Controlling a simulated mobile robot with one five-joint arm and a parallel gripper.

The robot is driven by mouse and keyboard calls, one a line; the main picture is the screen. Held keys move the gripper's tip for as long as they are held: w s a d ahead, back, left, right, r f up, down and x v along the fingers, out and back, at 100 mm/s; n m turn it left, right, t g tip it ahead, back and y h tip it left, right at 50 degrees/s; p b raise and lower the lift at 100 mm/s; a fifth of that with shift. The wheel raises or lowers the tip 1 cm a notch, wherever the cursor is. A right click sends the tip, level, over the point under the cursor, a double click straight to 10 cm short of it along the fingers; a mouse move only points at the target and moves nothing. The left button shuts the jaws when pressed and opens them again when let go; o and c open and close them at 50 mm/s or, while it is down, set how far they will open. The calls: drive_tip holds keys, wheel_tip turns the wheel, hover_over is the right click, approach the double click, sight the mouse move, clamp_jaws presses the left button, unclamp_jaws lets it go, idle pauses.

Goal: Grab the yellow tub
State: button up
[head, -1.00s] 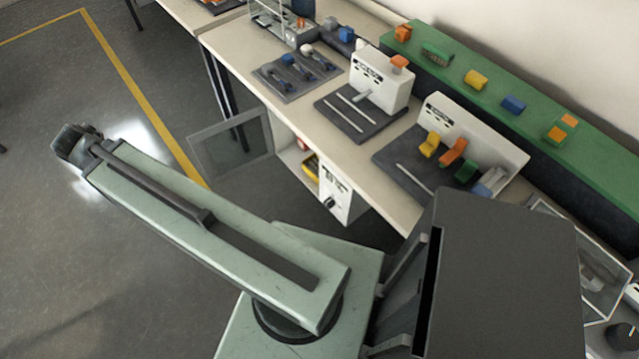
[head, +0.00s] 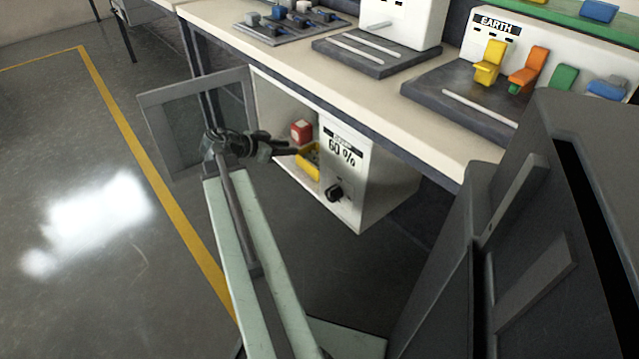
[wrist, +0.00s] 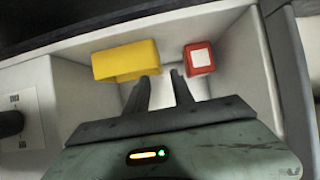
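In the wrist view the tub (wrist: 122,58) is at the upper left. My gripper (head: 292,150) reaches into the cabinet opening beside the tub. In the wrist view its two fingers (wrist: 159,77) are apart with nothing between them. The left fingertip is close to the tub's lower right edge; I cannot tell whether they touch.
A red box (head: 301,131) with a pale label sits beside the tub, and shows right of the fingers in the wrist view (wrist: 200,58). The cabinet's glazed door (head: 160,130) stands open to the left. A panel with a dark knob (head: 335,192) is right of the opening.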

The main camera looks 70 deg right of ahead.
sight(306, 147)
drive_tip(key=shift+s+d+f, duration=0.2)
drive_tip(key=shift+s+d, duration=0.05)
drive_tip(key=shift+s, duration=0.1)
drive_tip(key=shift+b+x, duration=0.6)
drive_tip(key=shift+x, duration=0.6)
drive_tip(key=b+x, duration=0.2)
drive_tip(key=x, duration=0.3)
drive_tip(key=shift+d, duration=0.25)
drive_tip(key=shift+s+r, duration=0.1)
drive_tip(key=shift+r, duration=0.1)
clamp_jaws()
